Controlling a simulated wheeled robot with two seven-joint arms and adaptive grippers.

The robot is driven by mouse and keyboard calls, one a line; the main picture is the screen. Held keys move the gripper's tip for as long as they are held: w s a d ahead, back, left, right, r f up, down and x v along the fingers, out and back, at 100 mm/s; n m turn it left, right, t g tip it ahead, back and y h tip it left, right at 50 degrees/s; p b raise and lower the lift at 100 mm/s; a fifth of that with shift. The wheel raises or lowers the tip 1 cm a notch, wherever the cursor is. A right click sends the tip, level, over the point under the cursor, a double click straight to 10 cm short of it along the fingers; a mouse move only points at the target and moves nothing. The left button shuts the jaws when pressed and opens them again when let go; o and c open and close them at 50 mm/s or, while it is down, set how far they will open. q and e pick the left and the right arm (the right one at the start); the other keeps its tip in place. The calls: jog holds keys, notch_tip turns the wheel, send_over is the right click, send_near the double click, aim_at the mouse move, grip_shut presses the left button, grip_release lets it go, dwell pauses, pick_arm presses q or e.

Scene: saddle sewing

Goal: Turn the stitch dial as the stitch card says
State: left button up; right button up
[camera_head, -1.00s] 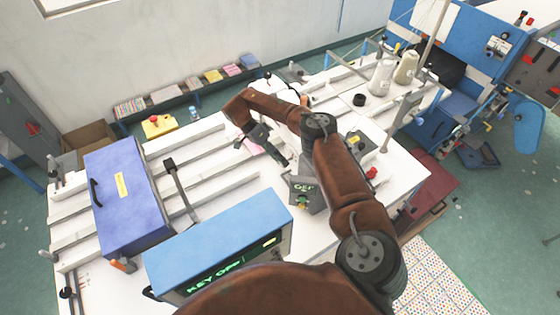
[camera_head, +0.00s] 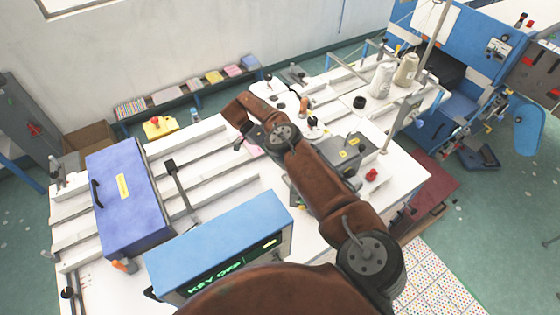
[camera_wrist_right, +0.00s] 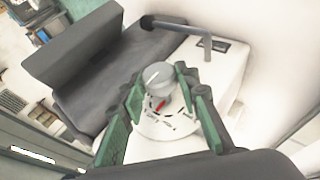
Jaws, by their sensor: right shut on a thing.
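In the right wrist view, the stitch dial (camera_wrist_right: 157,76) is a round grey knob with a pale line on top. A red mark (camera_wrist_right: 160,105) shows at its base, above a white face with black marks. The green-padded fingers of my right gripper (camera_wrist_right: 160,90) stand on either side of the knob, shut on it. In the head view my brown right arm crosses the table, and its forearm hides the gripper and the dial. A pink sheet (camera_head: 252,151) lies partly hidden by the arm; I cannot tell if it is the stitch card. My left gripper is not in view.
A blue box (camera_head: 220,235) with a green "KEY OFF" display stands at the front. A violet-blue case (camera_head: 128,200) is on the left. A grey control box (camera_head: 345,152) and red button (camera_head: 371,174) are right of my arm. Thread cones (camera_head: 381,80) stand behind.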

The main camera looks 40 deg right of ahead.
jog(key=o, duration=1.2)
jog(key=shift+c, duration=0.2)
jog(key=shift+w+r, duration=0.15)
jog(key=shift+r, duration=0.65)
notch_tip(320, 180, up, 8)
jog(key=shift+r, duration=0.15)
